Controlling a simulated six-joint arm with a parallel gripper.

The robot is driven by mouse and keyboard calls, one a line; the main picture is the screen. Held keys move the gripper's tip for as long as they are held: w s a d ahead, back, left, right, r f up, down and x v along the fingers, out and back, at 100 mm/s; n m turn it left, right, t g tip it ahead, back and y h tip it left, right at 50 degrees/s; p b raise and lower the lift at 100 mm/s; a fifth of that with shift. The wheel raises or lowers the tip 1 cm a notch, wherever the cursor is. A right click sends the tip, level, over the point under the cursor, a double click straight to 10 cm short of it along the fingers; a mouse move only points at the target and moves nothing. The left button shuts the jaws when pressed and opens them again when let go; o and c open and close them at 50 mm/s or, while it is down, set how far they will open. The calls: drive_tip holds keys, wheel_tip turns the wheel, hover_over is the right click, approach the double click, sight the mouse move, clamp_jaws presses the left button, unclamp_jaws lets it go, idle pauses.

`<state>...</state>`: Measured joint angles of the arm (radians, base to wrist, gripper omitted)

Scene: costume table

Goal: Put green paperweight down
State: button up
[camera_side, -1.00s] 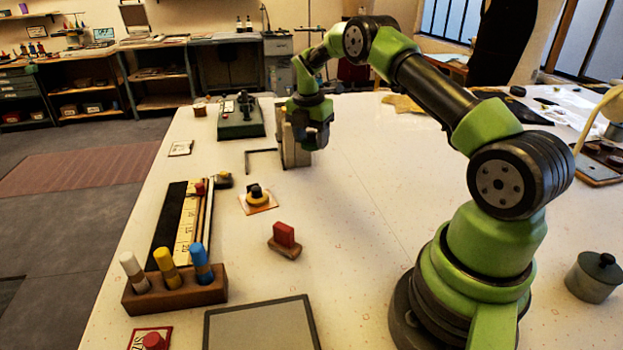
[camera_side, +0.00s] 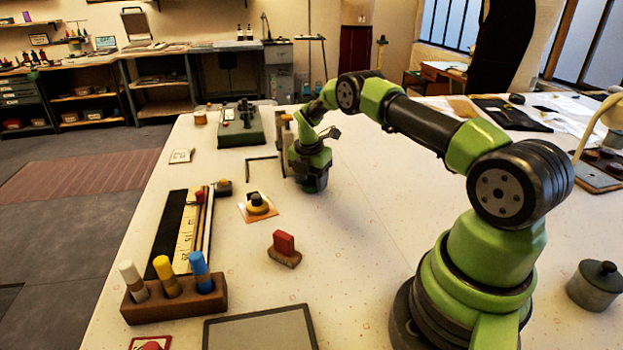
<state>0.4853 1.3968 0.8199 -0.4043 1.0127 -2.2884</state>
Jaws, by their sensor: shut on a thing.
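My gripper (camera_side: 289,146) is at the far middle of the table, low over the surface, with its wrist tilted and its jaws on the left side. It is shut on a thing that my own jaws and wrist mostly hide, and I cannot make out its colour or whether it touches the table. A brown-orange top (camera_side: 286,118) shows just above the jaws; I cannot tell whether it belongs to the held thing. I cannot pick out a green paperweight for certain in this view.
A green-based device (camera_side: 241,131) stands just left of my gripper, with a dark angled bar (camera_side: 259,160) nearer. Nearer are a red-topped block (camera_side: 285,247) and a peg rack (camera_side: 175,301). The table's middle right is clear.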

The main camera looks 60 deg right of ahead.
drive_tip(key=o, duration=1.1)
drive_tip(key=shift+c, duration=0.2)
wheel_tip(320, 180, up, 12)
drive_tip(key=a+f, duration=0.1)
wheel_tip(320, 180, up, 10)
drive_tip(key=m+t, duration=0.2)
drive_tip(key=m, duration=0.2)
hover_over(309, 186)
drive_tip(key=a, duration=0.5)
drive_tip(key=s+a+r+m+t, duration=0.2)
drive_tip(key=s+a+r+m, duration=0.4)
drive_tip(key=a+r, duration=0.25)
drive_tip(key=s+a+m+t+y, duration=0.1)
drive_tip(key=s+a+m, duration=0.4)
drive_tip(key=s, duration=0.4)
drive_tip(key=s+a+r+m+t+y, duration=0.1)
drive_tip(key=s+a+m+t+y, duration=0.1)
drive_tip(key=s+a+m, duration=0.3)
drive_tip(key=shift+s+r+m, duration=0.15)
drive_tip(key=shift+s+m, duration=1.15)
drive_tip(key=shift+s, duration=0.75)
